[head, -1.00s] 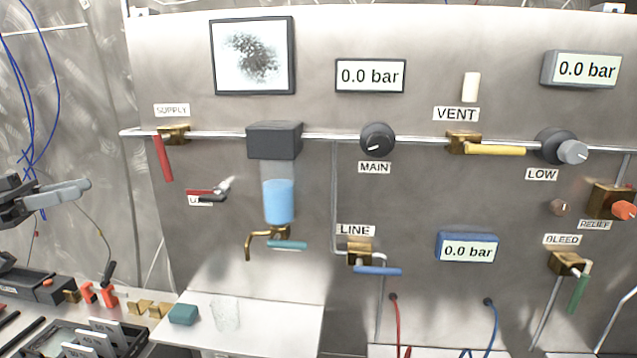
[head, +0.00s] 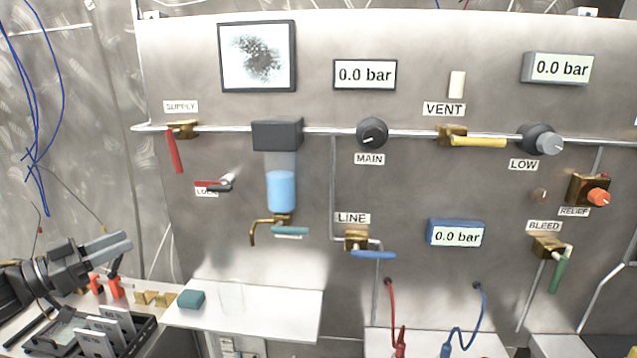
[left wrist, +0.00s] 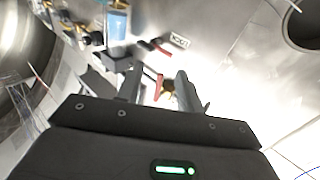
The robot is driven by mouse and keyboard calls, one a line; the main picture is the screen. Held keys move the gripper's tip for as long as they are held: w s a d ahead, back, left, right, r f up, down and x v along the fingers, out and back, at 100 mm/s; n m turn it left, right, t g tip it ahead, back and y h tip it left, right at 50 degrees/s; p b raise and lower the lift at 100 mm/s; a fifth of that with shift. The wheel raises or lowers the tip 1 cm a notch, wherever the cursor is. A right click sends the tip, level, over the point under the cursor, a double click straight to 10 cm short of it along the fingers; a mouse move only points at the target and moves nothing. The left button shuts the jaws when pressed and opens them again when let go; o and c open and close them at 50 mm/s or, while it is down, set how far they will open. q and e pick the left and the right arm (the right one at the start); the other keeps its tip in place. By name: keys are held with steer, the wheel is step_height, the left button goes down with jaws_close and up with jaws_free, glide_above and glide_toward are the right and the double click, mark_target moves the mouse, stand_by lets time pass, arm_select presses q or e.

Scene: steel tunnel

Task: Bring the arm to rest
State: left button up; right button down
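My left gripper (head: 128,248) is in the lower left of the head view, above the left end of the bench and in front of the bare wall, apart from the panel. In the left wrist view its two grey fingers (left wrist: 160,88) stand apart with a gap between them. Nothing is held between them; the red supply handle (left wrist: 159,86) shows in the background through the gap. My right gripper is in neither view.
The steel panel carries the red supply handle (head: 175,152), yellow vent handle (head: 478,142), blue line handle (head: 373,255) and green bleed handle (head: 560,275). All displays read 0.0 bar. Below the gripper are a black rack (head: 62,342) and a teal block (head: 191,299) on the shelf.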

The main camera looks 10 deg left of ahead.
arm_select(q)
steer(key=s+d+f+n+g+y, duration=0.15)
steer(key=f+y, duration=0.25)
steer(key=f, duration=0.5)
steer(key=s+d+f+n+y, duration=0.2)
steer(key=d+f+y, duration=0.1)
steer(key=f, duration=0.7)
steer(key=s+d+f+n+y, duration=0.15)
steer(key=f+y, duration=0.25)
steer(key=f, duration=0.5)
steer(key=s+d+f+g, duration=0.55)
steer(key=s+d, duration=0.25)
steer(key=s, duration=0.3)
steer(key=s+d+f+g, duration=0.5)
steer(key=s+d+f, duration=0.25)
steer(key=s, duration=0.35)
step_height(320, 180, down, 25)
steer(key=s+g, duration=0.1)
steer(key=s+a+f+g, duration=0.1)
steer(key=s+a+f, duration=0.1)
steer(key=s+f, duration=1.4)
steer(key=shift+s+a+m, duration=0.3)
steer(key=shift+s+a, duration=0.05)
steer(key=shift+s, duration=0.1)
steer(key=shift+f, duration=0.1)
